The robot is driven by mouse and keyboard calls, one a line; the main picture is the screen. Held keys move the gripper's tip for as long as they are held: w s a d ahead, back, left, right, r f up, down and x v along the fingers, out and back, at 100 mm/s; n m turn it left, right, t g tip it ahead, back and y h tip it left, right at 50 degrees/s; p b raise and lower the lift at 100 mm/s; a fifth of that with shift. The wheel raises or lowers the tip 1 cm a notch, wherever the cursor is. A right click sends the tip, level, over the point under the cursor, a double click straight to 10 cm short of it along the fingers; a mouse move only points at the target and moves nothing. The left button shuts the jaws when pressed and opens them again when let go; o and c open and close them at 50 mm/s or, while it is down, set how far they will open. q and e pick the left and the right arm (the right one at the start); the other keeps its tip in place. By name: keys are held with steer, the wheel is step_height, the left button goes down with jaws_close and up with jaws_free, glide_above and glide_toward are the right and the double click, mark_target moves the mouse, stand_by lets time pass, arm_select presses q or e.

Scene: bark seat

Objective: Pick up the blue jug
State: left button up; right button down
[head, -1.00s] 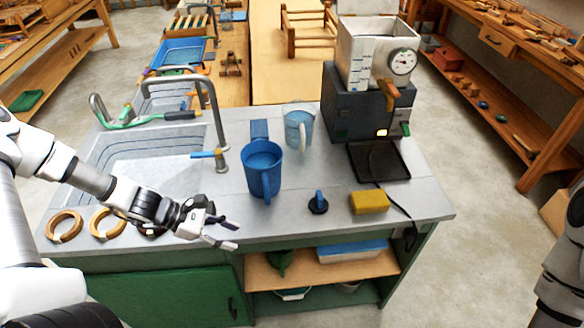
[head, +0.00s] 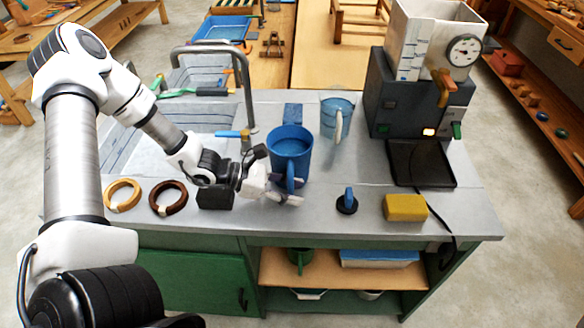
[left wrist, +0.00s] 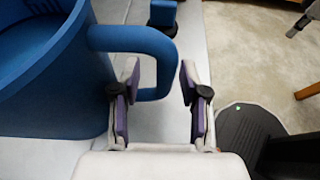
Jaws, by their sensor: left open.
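The blue jug (head: 289,146) stands upright on the grey counter, its handle facing the front edge. In the left wrist view the jug's body (left wrist: 50,75) fills the left side. Its handle (left wrist: 135,40) reaches in between the two fingers. My left gripper (head: 286,190) is open at the handle, with one finger on each side of the handle's outer bar (left wrist: 160,80). I cannot tell whether a finger touches it. My right gripper is out of view.
A clear blue-tinted pitcher (head: 336,118) stands behind right of the jug. A blue-handled black stopper (head: 347,202), a yellow sponge (head: 405,208) and a dark machine (head: 410,100) are to the right. Two rings (head: 168,198) lie left. The sink tap (head: 246,100) rises behind my left arm.

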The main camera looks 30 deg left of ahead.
arm_select(q)
steer(key=shift+s+r, duration=0.3)
steer(key=shift+s, duration=0.05)
steer(key=shift+a, duration=0.1)
steer(key=c, duration=0.6)
steer(key=shift+f, duration=0.1)
jaws_close()
steer(key=shift+w, duration=0.1)
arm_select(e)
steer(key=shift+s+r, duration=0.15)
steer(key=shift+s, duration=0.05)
